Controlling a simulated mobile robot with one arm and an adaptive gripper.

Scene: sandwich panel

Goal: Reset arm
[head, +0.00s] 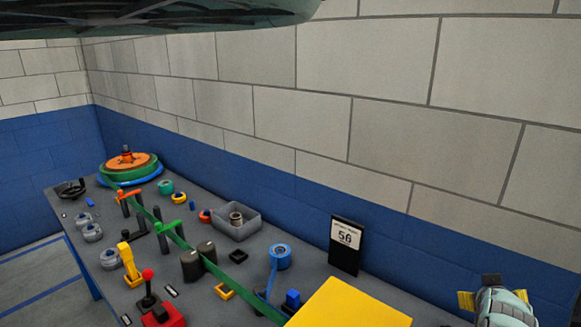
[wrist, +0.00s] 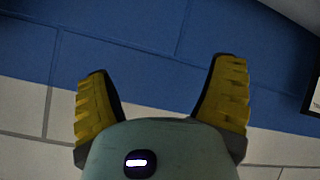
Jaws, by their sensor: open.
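My gripper (wrist: 162,95) shows in the wrist view with two yellow ribbed fingers spread wide apart. Nothing is between them; behind them is the blue and white block wall (wrist: 150,40). In the head view my gripper (head: 492,294) is at the lower right edge, to the right of the yellow box and close to the wall. Only its upper part shows there, and the rest of the arm is cut off by the frame.
A grey table (head: 205,290) along the wall bears an orange and green reel (head: 128,166), a grey bin (head: 252,223), a red-knobbed joystick (head: 148,275), a green strap (head: 225,275) and a yellow box (head: 350,305). A black sign (head: 345,258) reads 56. Floor is clear at left.

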